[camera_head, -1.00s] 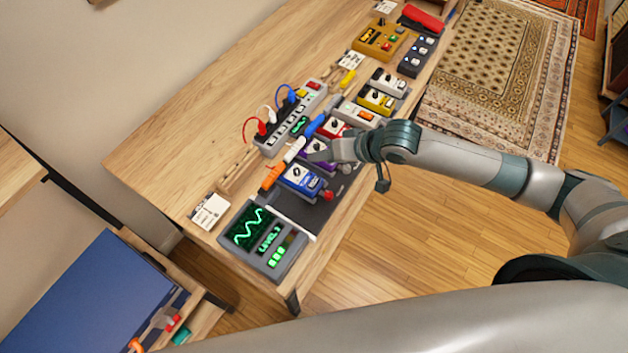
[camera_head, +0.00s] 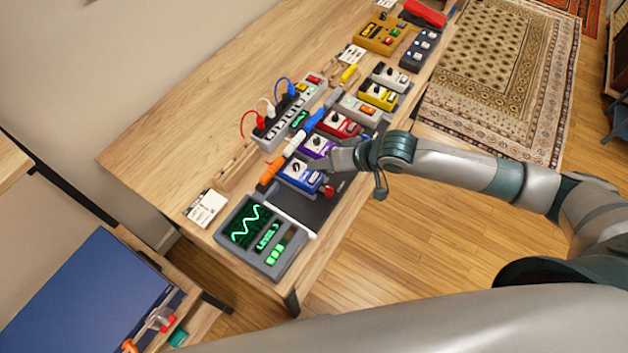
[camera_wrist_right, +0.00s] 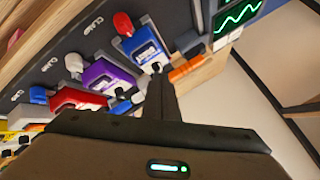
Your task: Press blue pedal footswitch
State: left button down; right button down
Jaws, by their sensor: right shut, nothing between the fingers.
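The blue pedal (camera_head: 300,173) lies at the near end of a row of pedals on a dark board, with a red plug by its right side. It also shows in the right wrist view (camera_wrist_right: 143,45), just beyond my fingers. My right gripper (camera_head: 318,165) is shut and empty, its tips close above or at the edge between the blue pedal and the purple pedal (camera_head: 317,146). In the right wrist view its fingers (camera_wrist_right: 160,75) point at the blue pedal's knob end. Whether they touch it I cannot tell. My left gripper is out of view.
A red pedal (camera_head: 338,124) and several others continue up the row. A power strip (camera_head: 290,112) with cables stands left of them. A grey screen unit (camera_head: 262,237) sits near the table's front end. The table's left side is mostly clear.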

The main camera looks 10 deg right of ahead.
aim_at(318, 181)
jog(key=shift+f+b, duration=0.3)
jog(key=shift+f, duration=1)
jog(key=shift+f, duration=0.4)
dwell(1.0)
jog(key=shift+f, duration=0.5)
dwell(1.1)
jog(key=shift+r+p, duration=0.9)
jog(key=shift+p, duration=0.15)
